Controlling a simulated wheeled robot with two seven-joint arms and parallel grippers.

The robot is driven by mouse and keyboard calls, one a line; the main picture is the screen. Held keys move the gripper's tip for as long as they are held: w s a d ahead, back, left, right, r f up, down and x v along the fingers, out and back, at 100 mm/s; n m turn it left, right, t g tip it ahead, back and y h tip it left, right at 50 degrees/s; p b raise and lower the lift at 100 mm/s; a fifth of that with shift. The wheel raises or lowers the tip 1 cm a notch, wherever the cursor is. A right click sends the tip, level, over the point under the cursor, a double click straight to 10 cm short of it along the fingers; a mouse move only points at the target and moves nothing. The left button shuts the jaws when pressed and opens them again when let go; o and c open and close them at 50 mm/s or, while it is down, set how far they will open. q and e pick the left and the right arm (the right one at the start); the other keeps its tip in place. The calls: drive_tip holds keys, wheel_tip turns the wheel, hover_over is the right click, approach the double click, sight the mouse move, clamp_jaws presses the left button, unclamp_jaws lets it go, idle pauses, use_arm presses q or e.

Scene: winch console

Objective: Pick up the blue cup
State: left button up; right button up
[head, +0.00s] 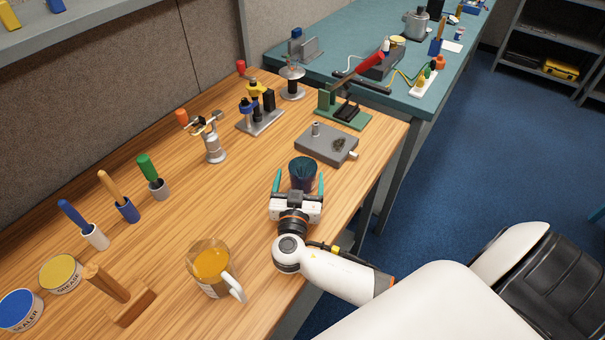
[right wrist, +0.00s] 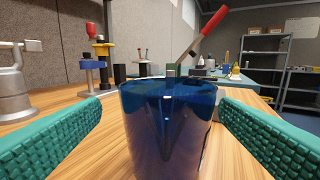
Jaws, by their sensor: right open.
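The blue cup (head: 303,172) is dark, translucent and upright on the wooden table, near its right edge. My right gripper (head: 298,180) is open, with its teal fingers on either side of the near part of the cup. In the right wrist view the cup (right wrist: 170,125) stands between the two teal fingers (right wrist: 160,125), with a visible gap on each side. Its base is cut off at the bottom of that view. My left gripper is not in view.
A grey metal block (head: 327,144) sits just behind the cup. A mug of orange liquid (head: 212,265) stands nearer, to the left. Several tools and fixtures line the back of the table. Bare wood (head: 225,200) lies left of the cup.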

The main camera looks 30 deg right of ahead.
sight(304, 163)
drive_tip(key=p+x, duration=0.2)
drive_tip(key=x, duration=0.2)
drive_tip(key=shift+s+d+r, duration=0.1)
drive_tip(key=shift+s+r, duration=0.1)
drive_tip(key=shift+w+d+f, duration=0.15)
drive_tip(key=shift+w+d, duration=0.25)
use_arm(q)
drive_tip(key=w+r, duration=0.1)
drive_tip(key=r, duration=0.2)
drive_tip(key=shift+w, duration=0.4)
use_arm(e)
drive_tip(key=shift+a, duration=0.1)
drive_tip(key=shift+c, duration=0.9)
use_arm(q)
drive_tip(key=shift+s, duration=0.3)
use_arm(e)
drive_tip(key=c, duration=0.9)
